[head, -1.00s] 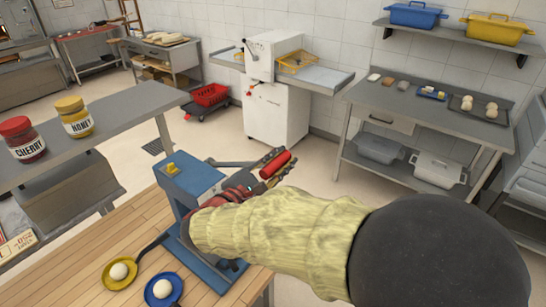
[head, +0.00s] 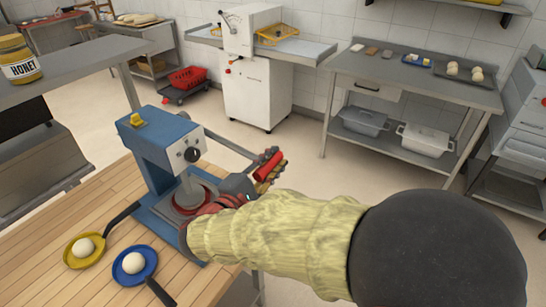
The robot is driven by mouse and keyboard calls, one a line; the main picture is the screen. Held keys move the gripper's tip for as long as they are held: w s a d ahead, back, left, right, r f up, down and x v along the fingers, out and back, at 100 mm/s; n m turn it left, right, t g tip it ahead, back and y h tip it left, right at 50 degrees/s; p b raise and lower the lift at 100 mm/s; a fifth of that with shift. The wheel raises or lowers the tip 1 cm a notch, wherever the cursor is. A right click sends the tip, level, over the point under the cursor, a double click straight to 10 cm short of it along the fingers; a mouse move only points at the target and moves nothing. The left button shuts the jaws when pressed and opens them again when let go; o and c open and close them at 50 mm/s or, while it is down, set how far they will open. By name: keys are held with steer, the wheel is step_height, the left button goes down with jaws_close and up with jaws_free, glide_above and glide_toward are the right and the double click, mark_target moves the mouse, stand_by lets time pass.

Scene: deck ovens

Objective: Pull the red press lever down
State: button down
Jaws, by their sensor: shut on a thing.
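The blue press (head: 170,148) stands on the wooden table, with a dark knob on its head and a round red-rimmed plate (head: 192,199) under it. Its grey lever arm reaches out to the right and ends in the red press lever (head: 268,168). My gripper (head: 268,171) is shut on this red handle; its fingers show on both sides of it. My arm, in a pale yellow sleeve, hides part of the press base and the table's right side.
A yellow pan (head: 73,259) and a blue pan (head: 121,279), each holding a white dough ball (head: 134,263), sit on the wooden table (head: 60,290) left of the press. A honey jar (head: 19,62) stands on the grey counter at the left. Open floor lies beyond the press.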

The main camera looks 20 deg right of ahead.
steer(key=shift+s+d+f+b, duration=0.15)
steer(key=shift+f+b, duration=0.2)
steer(key=shift+f, duration=1)
steer(key=c, duration=1.9)
jaws_free()
steer(key=o, duration=0.3)
steer(key=shift+r, duration=0.1)
steer(key=shift+r, duration=0.15)
steer(key=shift+s+a, duration=0.2)
steer(key=shift+a, duration=0.45)
steer(key=v, duration=1.1)
steer(key=shift+d, duration=0.1)
